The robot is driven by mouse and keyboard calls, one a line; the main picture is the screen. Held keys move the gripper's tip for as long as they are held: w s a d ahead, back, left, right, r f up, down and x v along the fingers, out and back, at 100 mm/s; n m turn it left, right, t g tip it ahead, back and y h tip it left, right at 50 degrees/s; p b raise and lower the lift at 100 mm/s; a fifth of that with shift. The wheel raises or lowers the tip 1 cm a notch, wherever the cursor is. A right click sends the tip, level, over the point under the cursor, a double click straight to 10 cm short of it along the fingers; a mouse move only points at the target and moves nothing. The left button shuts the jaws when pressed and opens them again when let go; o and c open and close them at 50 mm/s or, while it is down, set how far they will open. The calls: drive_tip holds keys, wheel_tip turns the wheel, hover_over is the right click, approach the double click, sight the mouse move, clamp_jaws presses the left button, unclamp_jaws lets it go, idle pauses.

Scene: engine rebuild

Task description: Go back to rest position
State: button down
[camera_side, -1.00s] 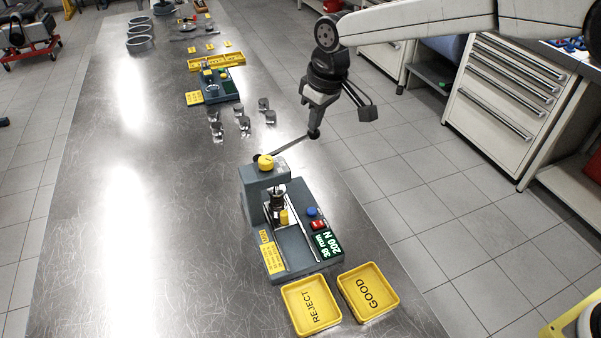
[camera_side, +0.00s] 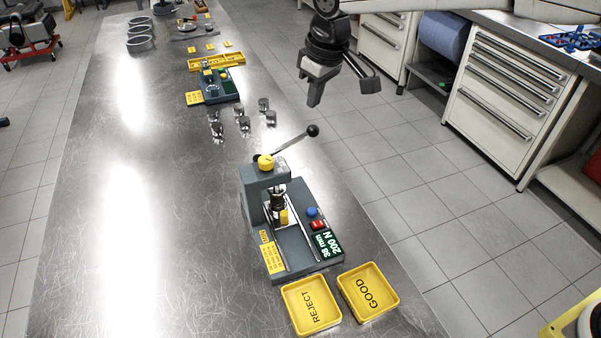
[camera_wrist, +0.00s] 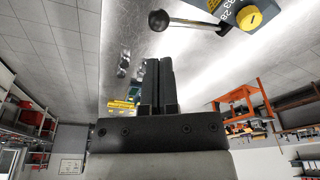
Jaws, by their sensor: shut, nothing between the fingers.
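My gripper (camera_side: 315,98) hangs in the air at the upper middle of the side view, above and apart from the lever's black ball knob (camera_side: 313,131). Its fingers are shut together and empty, as the wrist view also shows (camera_wrist: 158,63). The grey press tester (camera_side: 262,185) stands on the steel bench with its lever (camera_side: 291,143) slanting up to the right. A dark spring-like part (camera_side: 278,201) sits under its head. The green display (camera_side: 327,243) reads 38 mm and 200 N. In the wrist view the ball knob (camera_wrist: 158,20) is near the top, beyond the fingertips.
Yellow REJECT (camera_side: 311,304) and GOOD (camera_side: 367,291) trays lie in front of the tester. Several small metal parts (camera_side: 242,123) stand behind it, with another small fixture (camera_side: 211,87) beyond. The bench's left side is clear. Drawer cabinets (camera_side: 507,88) stand at right.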

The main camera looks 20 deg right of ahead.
idle(0.3)
drive_tip(key=s+d+f+m, duration=0.25)
drive_tip(key=s+d, duration=0.25)
drive_tip(key=d, duration=0.3)
drive_tip(key=s+d+f+m, duration=0.1)
drive_tip(key=s+d+f, duration=0.3)
drive_tip(key=d, duration=0.3)
drive_tip(key=s+d+f, duration=0.2)
drive_tip(key=s+d, duration=0.1)
drive_tip(key=s, duration=0.2)
drive_tip(key=s+d+f+m, duration=0.1)
drive_tip(key=s+d+f, duration=0.1)
drive_tip(key=s, duration=0.4)
drive_tip(key=s+d+f+m+h, duration=0.1)
drive_tip(key=s+d+f, duration=0.1)
drive_tip(key=s+d, duration=0.2)
drive_tip(key=shift+s+t, duration=0.3)
drive_tip(key=shift+s, duration=0.35)
